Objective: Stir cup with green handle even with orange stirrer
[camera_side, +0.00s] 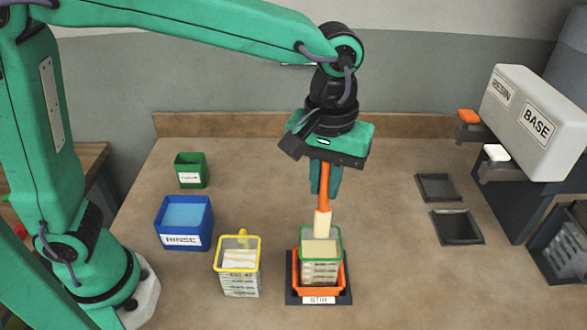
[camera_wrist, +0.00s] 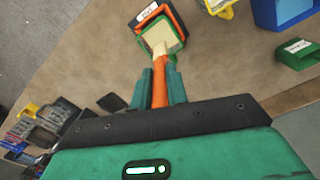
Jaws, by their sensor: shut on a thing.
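My gripper (camera_side: 325,180) is shut on the orange stirrer (camera_side: 324,198), which hangs about upright with its cream paddle (camera_side: 322,223) pointing down. In the wrist view the stirrer (camera_wrist: 160,80) sits between the two teal fingers. The cup with the green rim (camera_side: 338,240) stands in an orange holder (camera_side: 297,278) on a dark pad labelled STIR. It is clear-sided with pale, streaky contents. The paddle's lower end is over the cup's opening; I cannot tell whether it touches the contents. The cup's green handle is not clearly visible.
A yellow-rimmed cup (camera_side: 240,280) stands close left of the holder. A blue RINSE bin (camera_side: 184,238) and a green box (camera_side: 191,170) are further left. A dispenser labelled RESIN and BASE (camera_side: 530,120) is at right, near two dark plates (camera_side: 457,228). The bench right of the cup is clear.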

